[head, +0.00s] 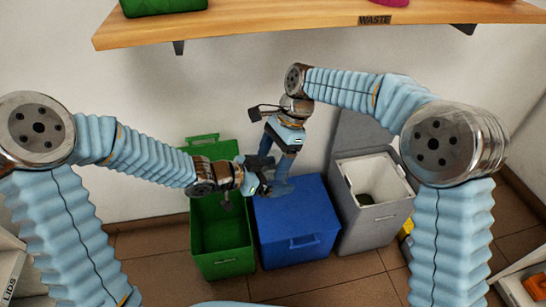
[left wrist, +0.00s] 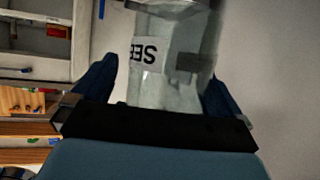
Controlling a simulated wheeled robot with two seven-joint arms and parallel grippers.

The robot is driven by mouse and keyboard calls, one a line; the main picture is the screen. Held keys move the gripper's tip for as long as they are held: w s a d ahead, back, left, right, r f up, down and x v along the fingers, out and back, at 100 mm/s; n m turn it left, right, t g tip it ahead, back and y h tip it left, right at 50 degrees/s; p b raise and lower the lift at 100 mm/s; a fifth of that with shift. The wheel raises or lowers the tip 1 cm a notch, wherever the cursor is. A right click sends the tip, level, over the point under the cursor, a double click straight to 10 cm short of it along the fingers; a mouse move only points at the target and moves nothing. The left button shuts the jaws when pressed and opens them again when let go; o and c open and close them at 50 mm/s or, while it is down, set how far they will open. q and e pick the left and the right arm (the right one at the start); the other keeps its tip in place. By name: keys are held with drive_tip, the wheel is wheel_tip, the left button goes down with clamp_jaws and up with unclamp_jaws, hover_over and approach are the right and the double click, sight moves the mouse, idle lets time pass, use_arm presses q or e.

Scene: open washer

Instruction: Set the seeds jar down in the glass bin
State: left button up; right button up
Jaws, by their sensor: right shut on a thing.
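The seeds jar (left wrist: 165,75) is clear glass with a white label, partly readable as "SEE", upside down in the left wrist view. It lies between the blue fingers of my left gripper (left wrist: 158,95), with a gap at the left finger. In the head view, my left gripper (head: 262,180) is above the line between the green bin (head: 222,262) and the blue bin (head: 300,250). My right gripper (head: 278,160) points down over the blue bin, shut on what looks like the jar, hard to make out there. No bin label is readable.
The green bin is open, its lid raised behind. The blue bin's lid is shut. A grey bin (head: 375,228) at the right is open, with something dark inside. A wooden shelf (head: 300,24) marked "WASTE" hangs above. A white unit (head: 10,265) marked "LIDS" is at the left edge.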

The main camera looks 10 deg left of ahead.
drive_tip(key=c, duration=0.4)
use_arm(q)
drive_tip(key=v, duration=1.2)
wheel_tip(320, 180, down, 18)
drive_tip(key=d+n+y, duration=0.1)
drive_tip(key=n+y, duration=0.3)
drive_tip(key=n, duration=0.5)
drive_tip(key=s+d+f+n+g+y, duration=0.2)
drive_tip(key=s+f+g, duration=0.4)
drive_tip(key=s+f, duration=0.6)
drive_tip(key=shift+s+d+f+n+y, duration=0.3)
drive_tip(key=shift+d+f+n, duration=0.15)
drive_tip(key=shift+f+n, duration=0.45)
use_arm(e)
drive_tip(key=s+d+f+n+h, duration=0.1)
drive_tip(key=d+f+n, duration=0.2)
drive_tip(key=d+f, duration=0.2)
drive_tip(key=s+d+f+n+g+h, duration=0.1)
drive_tip(key=d+f+n, duration=0.3)
drive_tip(key=d, duration=0.8)
drive_tip(key=s+d+f+n+g+h, duration=0.1)
drive_tip(key=s+d+f+n, duration=0.2)
drive_tip(key=d+f, duration=0.3)
drive_tip(key=shift+d+f+n+h, duration=0.15)
drive_tip(key=shift+d+f+n, duration=0.1)
drive_tip(key=shift+d, duration=0.55)
drive_tip(key=shift+d+f+n+h, duration=0.15)
drive_tip(key=shift+d+n, duration=0.1)
drive_tip(key=shift+d, duration=0.5)
